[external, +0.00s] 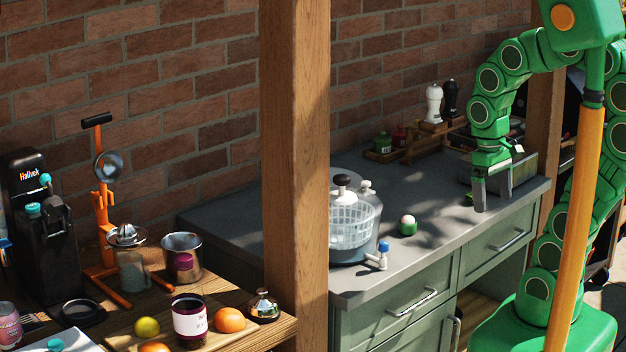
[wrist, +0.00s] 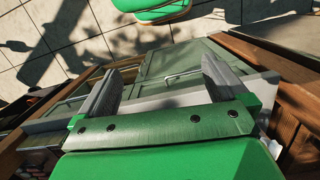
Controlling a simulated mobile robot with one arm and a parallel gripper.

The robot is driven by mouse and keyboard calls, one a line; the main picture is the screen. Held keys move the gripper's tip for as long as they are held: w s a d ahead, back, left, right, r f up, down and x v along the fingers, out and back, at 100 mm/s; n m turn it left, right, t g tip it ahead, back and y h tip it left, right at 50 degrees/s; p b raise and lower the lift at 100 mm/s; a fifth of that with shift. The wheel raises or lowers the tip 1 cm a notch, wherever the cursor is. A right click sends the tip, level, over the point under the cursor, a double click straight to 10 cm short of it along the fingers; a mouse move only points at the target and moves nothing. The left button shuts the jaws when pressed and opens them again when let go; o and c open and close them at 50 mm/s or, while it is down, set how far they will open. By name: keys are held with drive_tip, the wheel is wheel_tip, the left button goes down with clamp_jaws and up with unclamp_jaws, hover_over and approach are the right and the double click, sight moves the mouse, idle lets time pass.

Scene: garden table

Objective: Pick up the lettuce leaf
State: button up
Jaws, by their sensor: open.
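My gripper (external: 493,202) is open at the right end of the grey counter, pointing down, its fingers close to the counter top. In the wrist view its two grey fingers (wrist: 162,75) are wide apart with nothing between them. A small green bit (external: 469,196) shows on the counter just left of the fingers; it may be the lettuce leaf, but it is too small to be sure. No lettuce leaf can be made out in the wrist view.
A salad spinner (external: 352,228) and a small green item with a white top (external: 408,226) stand left on the counter (external: 425,245). A grey-green bin (external: 523,168) is right behind my gripper. A wooden rack (external: 424,146) with two mills stands at the wall. A wooden post (external: 296,150) rises at the left.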

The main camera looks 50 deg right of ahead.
drive_tip(key=s, duration=0.1)
drive_tip(key=f, duration=0.1)
drive_tip(key=s+n, duration=0.1)
drive_tip(key=shift+s+a+f, duration=0.15)
drive_tip(key=shift+s+a, duration=0.15)
drive_tip(key=shift+s, duration=0.05)
drive_tip(key=c, duration=0.4)
drive_tip(key=shift+c, duration=0.2)
